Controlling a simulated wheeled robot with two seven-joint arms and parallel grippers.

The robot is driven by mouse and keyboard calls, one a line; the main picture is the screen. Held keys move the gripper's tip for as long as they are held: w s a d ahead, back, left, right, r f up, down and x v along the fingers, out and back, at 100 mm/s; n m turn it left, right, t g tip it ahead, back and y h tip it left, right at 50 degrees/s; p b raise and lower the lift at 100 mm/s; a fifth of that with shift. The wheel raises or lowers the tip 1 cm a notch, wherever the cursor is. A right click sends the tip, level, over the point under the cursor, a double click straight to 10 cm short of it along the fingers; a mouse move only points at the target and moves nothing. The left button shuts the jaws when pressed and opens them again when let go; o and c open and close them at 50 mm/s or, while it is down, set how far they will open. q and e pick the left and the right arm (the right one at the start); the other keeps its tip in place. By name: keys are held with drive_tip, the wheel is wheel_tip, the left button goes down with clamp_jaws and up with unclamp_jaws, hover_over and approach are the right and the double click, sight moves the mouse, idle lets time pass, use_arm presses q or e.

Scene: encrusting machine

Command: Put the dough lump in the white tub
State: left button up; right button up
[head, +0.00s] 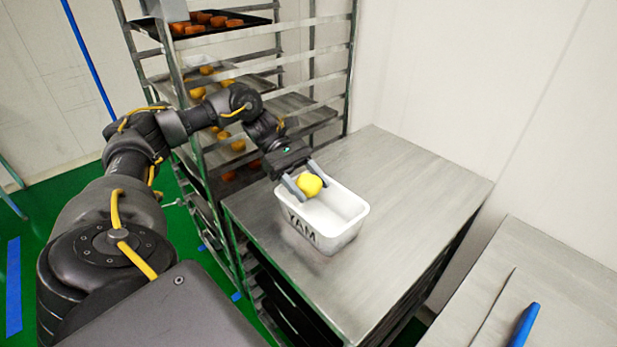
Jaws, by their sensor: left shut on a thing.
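The dough lump (309,185) is a round yellow ball. My left gripper (307,187) is shut on it, with one grey finger on each side. The white tub (334,237) is an open rectangular container with "YAM" on its front wall, standing on a steel table. The lump appears over the left part of the tub's opening, near its back left rim. I cannot tell exactly how high it is above the tub floor. The part of the tub that I see inside looks empty. My right gripper does not show.
A tall rack (345,75) with trays of yellow and orange lumps stands behind and left of the table. The steel table (415,190) is bare right of the tub. A second steel surface (545,275) with a blue object (525,325) is at the lower right.

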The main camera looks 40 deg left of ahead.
sight(309, 196)
use_arm(q)
drive_tip(key=shift+f, duration=1.15)
drive_tip(key=shift+f+b, duration=0.25)
drive_tip(key=shift+b, duration=0.35)
drive_tip(key=shift+f+b, duration=0.2)
drive_tip(key=shift+b, duration=0.1)
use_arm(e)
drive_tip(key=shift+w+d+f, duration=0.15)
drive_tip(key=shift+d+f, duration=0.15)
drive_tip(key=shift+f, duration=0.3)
use_arm(q)
drive_tip(key=shift+s, duration=0.1)
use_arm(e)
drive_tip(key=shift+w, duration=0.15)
use_arm(q)
drive_tip(key=o, duration=0.7)
drive_tip(key=shift+d, duration=0.1)
